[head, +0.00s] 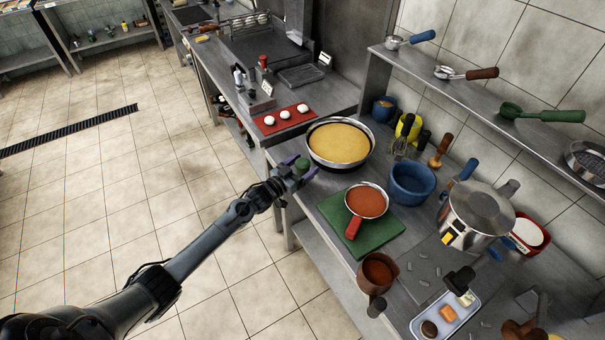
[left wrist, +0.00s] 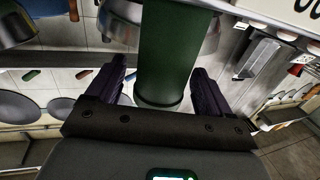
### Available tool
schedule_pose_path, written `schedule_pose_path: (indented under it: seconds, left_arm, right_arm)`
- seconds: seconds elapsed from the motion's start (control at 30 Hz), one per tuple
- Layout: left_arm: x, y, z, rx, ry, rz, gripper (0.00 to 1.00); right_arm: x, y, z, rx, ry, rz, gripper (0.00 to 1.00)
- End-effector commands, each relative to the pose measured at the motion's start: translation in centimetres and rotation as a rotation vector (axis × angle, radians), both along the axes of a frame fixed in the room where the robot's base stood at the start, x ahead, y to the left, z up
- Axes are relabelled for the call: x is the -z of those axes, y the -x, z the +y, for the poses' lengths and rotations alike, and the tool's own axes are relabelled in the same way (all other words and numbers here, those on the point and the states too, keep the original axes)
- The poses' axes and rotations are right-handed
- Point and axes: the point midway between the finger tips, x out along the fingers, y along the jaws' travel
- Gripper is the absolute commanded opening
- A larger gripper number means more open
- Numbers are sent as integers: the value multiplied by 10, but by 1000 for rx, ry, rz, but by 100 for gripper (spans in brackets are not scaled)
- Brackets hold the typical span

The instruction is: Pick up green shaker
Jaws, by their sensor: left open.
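The green shaker (head: 302,166) is at the front edge of the steel counter, beside the pan of yellow filling. My left gripper (head: 297,172) is at the shaker, its purple fingers on either side of it. In the left wrist view the shaker shows as a dark green cylinder (left wrist: 165,50) between the two fingers of my left gripper (left wrist: 158,78). The fingers are open, with a gap showing on each side of the cylinder. The gripper partly hides the shaker's lower part in the head view. My right gripper is not in view.
A large pan of yellow filling (head: 338,143) stands just behind the shaker. A red-handled pan (head: 367,200) sits on a green board (head: 340,237) to the right. A red board (head: 268,122) with white buns lies farther back. Open floor is left of the counter.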

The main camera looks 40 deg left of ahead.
Motion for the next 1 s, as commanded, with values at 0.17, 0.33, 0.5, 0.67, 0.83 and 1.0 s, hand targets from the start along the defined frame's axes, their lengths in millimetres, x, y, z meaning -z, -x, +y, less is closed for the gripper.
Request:
schedule_pose_path:
  seconds: [0.17,0.33,0.5,0.67,0.83,1.0]
  left_arm:
    - [0,0,0,0,0,0,57]
    - [0,0,0,0,0,0,30]
    - [-1,0,0,0,0,-2,13]
    - [-1,0,1,-1,-1,-2,13]
    - [-6,0,1,0,0,-3,13]
    - [-21,0,1,0,-1,-4,13]
  right_arm:
    - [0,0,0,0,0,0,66]
    - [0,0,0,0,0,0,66]
    - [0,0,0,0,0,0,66]
    - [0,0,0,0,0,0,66]
    - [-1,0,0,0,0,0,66]
    - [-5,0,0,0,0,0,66]
